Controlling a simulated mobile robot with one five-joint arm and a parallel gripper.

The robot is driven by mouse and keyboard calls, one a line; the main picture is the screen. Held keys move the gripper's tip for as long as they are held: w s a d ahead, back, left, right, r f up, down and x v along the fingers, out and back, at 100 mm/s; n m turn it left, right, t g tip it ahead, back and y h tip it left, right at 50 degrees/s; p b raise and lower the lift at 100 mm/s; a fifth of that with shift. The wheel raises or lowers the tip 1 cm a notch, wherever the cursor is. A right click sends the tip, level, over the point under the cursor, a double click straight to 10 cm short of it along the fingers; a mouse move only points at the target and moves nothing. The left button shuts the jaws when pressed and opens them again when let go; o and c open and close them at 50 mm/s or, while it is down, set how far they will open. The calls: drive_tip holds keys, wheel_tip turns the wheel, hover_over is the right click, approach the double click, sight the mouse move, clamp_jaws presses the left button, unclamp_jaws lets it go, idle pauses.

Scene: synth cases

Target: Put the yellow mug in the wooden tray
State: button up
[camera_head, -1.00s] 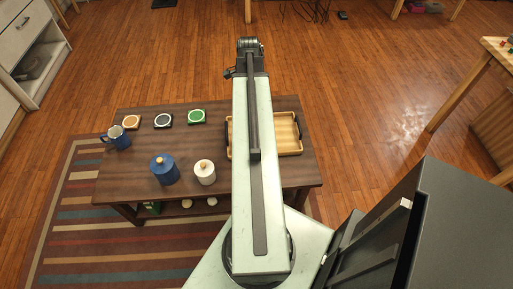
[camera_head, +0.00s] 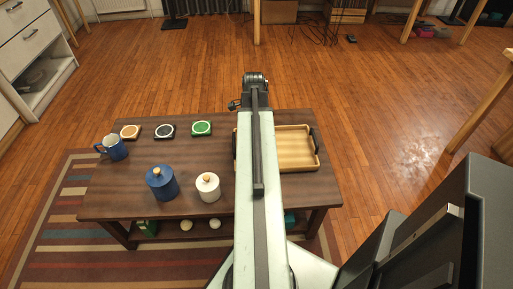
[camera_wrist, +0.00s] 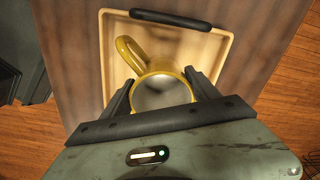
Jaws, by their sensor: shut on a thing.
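The yellow mug (camera_wrist: 163,94) shows in the wrist view from above, between the two fingers of my gripper (camera_wrist: 160,82). The fingers are shut on it, and its handle points up and left. Behind it in that view lies the wooden tray (camera_wrist: 104,50), so the mug is over the tray area; its height above the tray floor is hard to tell. In the head view the tray (camera_head: 292,148) sits at the right end of the dark table, its left part hidden by my arm. The mug and fingers are hidden there.
The table (camera_head: 210,165) also holds a blue mug (camera_head: 115,149), a blue canister (camera_head: 161,184), a white canister (camera_head: 208,188) and orange, black and green coasters (camera_head: 202,128). A striped rug (camera_head: 60,235) lies below. Table surface between coasters and canisters is clear.

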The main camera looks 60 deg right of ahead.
wheel_tip(320, 180, down, 4)
drive_tip(key=b, duration=0.3)
drive_tip(key=shift+b, duration=0.4)
drive_tip(key=shift+r, duration=0.25)
drive_tip(key=shift+f, duration=0.15)
drive_tip(key=o, duration=1.7)
wheel_tip(320, 180, up, 12)
drive_tip(key=p, duration=1.2)
drive_tip(key=shift+r, duration=0.2)
